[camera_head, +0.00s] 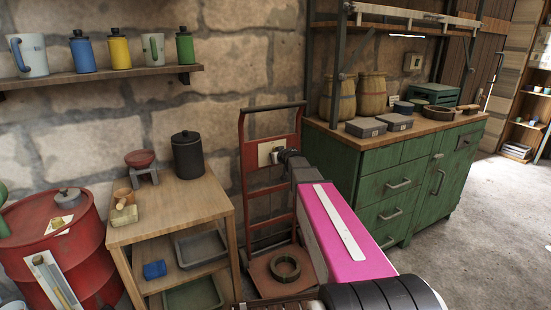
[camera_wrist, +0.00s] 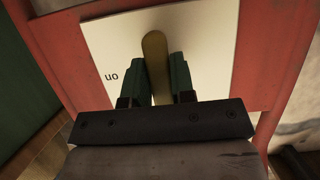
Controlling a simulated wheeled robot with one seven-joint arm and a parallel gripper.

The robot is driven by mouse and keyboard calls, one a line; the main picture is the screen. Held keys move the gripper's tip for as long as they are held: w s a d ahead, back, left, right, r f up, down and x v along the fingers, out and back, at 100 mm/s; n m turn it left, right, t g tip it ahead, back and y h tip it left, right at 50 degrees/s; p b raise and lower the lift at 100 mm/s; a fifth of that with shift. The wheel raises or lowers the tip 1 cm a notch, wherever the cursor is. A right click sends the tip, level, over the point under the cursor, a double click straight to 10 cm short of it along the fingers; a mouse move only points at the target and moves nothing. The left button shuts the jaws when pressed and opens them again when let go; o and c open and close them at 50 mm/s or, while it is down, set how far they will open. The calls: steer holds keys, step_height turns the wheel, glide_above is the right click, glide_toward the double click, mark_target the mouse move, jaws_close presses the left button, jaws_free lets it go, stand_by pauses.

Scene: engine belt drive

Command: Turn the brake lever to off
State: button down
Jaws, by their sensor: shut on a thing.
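The brake lever (camera_wrist: 154,48) is a tan, round-ended bar in front of a cream plate (camera_wrist: 105,38). In the wrist view the word "on" shows upside down at the plate's left; no "off" mark can be read. The plate is on a red hand-truck-like frame (camera_head: 242,160) against the stone wall; the plate also shows in the head view (camera_head: 264,150). My gripper (camera_wrist: 162,68) has its dark green fingers either side of the lever and is shut on it. In the head view my gripper (camera_head: 280,155) hides the lever.
A wooden shelf table (camera_head: 190,207) with a black canister (camera_head: 187,155) stands left of the frame. A green cabinet (camera_head: 400,180) stands close at the right. A ring (camera_head: 285,268) lies on the frame's base. Open floor (camera_head: 490,220) is at the far right.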

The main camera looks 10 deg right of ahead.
steer(key=c, duration=1)
jaws_free()
steer(key=shift+s, duration=0.1)
steer(key=v, duration=1)
steer(key=shift+s, duration=0.3)
steer(key=shift+r, duration=0.15)
